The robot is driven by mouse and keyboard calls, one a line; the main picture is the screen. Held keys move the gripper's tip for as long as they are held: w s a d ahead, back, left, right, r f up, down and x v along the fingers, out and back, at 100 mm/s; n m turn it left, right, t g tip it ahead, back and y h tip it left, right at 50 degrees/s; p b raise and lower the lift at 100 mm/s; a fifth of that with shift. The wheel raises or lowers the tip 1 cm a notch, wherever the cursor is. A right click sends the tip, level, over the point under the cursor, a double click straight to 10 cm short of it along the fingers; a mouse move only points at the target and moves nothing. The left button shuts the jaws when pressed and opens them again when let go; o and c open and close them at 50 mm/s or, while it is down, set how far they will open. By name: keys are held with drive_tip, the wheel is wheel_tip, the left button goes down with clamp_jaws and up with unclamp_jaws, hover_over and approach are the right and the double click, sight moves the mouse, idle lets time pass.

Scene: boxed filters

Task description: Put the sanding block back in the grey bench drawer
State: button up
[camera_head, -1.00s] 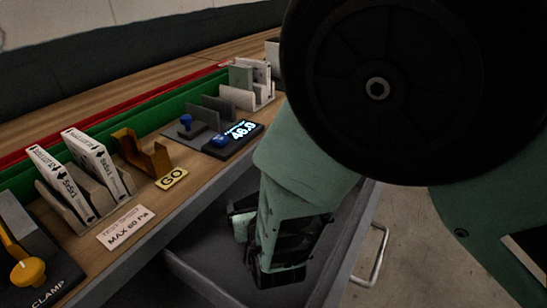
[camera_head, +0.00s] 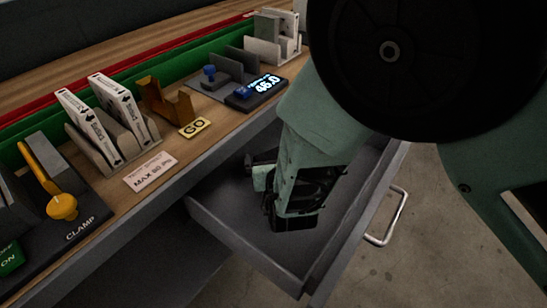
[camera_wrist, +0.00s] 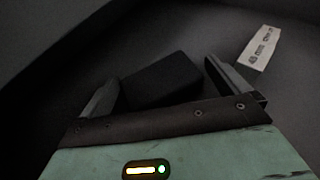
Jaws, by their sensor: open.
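The grey bench drawer (camera_head: 232,230) stands pulled out under the bench top. My gripper (camera_wrist: 161,72) is down inside it, at the end of my green arm. In the wrist view its two fingers are spread apart. A dark block (camera_wrist: 158,80), which looks like the sanding block, lies between and just beyond the fingers on the drawer floor. I see no firm grip on it. In the head view my wrist hides the block and the fingertips.
A white label (camera_wrist: 259,48) lies right of the block. The drawer handle (camera_head: 387,217) is at the drawer front. Above, the bench holds boxed filters (camera_head: 100,120), a clamp fixture (camera_head: 62,205), an orange GO gauge (camera_head: 165,103) and a display unit (camera_head: 257,91).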

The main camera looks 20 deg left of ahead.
drive_tip(key=v, duration=1.2)
drive_tip(key=shift+b, duration=0.3)
